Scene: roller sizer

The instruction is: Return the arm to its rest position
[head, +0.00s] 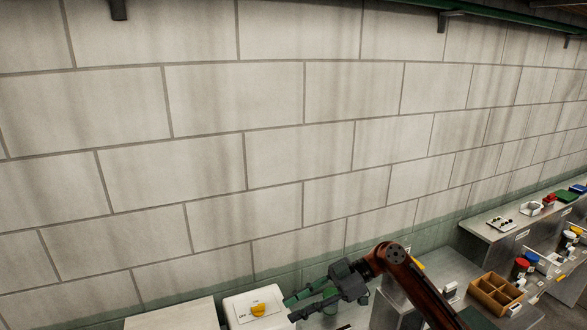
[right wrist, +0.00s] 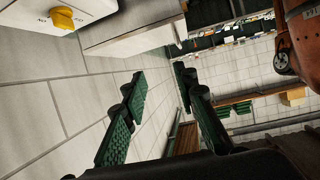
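My right arm (head: 413,287), rust-orange, comes in from the lower right of the head view and bends at a dark round joint. My right gripper (head: 291,308) has green-padded fingers and points left, beside a white switch box (head: 240,301) with a yellow knob (head: 260,310). In the right wrist view, the two fingers of the gripper (right wrist: 160,74) stand well apart with nothing between them. The yellow knob (right wrist: 65,18) shows there at the top left, clear of the fingers. My left arm and gripper are not in view.
A pale block wall (head: 240,150) fills most of the head view. Steel benches (head: 480,228) run along it to the right. A wooden divided tray (head: 494,293) and several colored-lid jars (head: 521,268) stand at the lower right.

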